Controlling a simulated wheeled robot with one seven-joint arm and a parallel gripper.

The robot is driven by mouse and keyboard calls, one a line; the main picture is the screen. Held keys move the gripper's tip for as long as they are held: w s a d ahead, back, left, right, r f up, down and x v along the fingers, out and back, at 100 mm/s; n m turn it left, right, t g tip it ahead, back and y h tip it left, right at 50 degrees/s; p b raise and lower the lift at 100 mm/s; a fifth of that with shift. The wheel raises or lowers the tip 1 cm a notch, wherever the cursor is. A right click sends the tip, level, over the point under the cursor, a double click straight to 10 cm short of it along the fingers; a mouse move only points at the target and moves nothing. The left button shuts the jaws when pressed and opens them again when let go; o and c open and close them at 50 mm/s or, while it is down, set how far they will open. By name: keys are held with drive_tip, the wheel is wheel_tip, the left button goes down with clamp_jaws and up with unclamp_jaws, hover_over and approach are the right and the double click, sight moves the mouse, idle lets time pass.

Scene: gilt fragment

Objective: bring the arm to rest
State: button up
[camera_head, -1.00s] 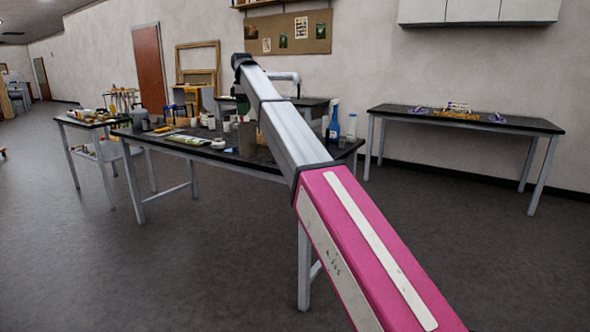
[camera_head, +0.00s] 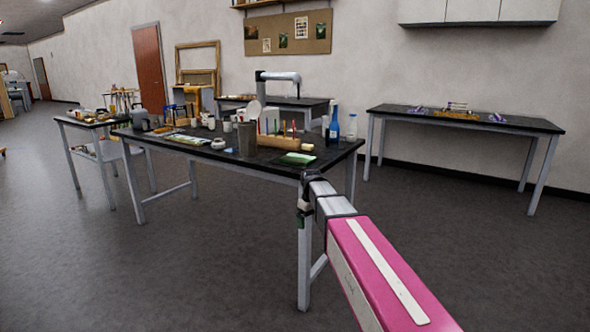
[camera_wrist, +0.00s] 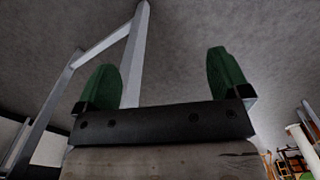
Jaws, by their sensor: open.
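My arm shows in the head view, its pink and white link at the lower right and its far end down near the front right corner of the work table (camera_head: 215,158). In the wrist view my gripper (camera_wrist: 165,85) has its two green fingertips wide apart, with nothing between them. Behind the fingers are grey floor and light metal table legs (camera_wrist: 136,55). In the head view the gripper itself is hard to make out.
The work table holds a wooden rack (camera_head: 278,141), a grey cup (camera_head: 247,138), a green-and-white packet (camera_head: 298,159) and blue bottles (camera_head: 334,124). Another table (camera_head: 465,119) stands along the right wall. The floor between them is open.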

drive_tip(key=s+d+f+m, duration=0.3)
drive_tip(key=s+d+f, duration=0.3)
drive_tip(key=s, duration=0.5)
drive_tip(key=s+d+f+m, duration=0.4)
drive_tip(key=s+d+f, duration=0.3)
drive_tip(key=s+f, duration=0.2)
drive_tip(key=shift+s+f+m, duration=0.25)
drive_tip(key=shift+s+m, duration=0.05)
drive_tip(key=shift+s, duration=0.55)
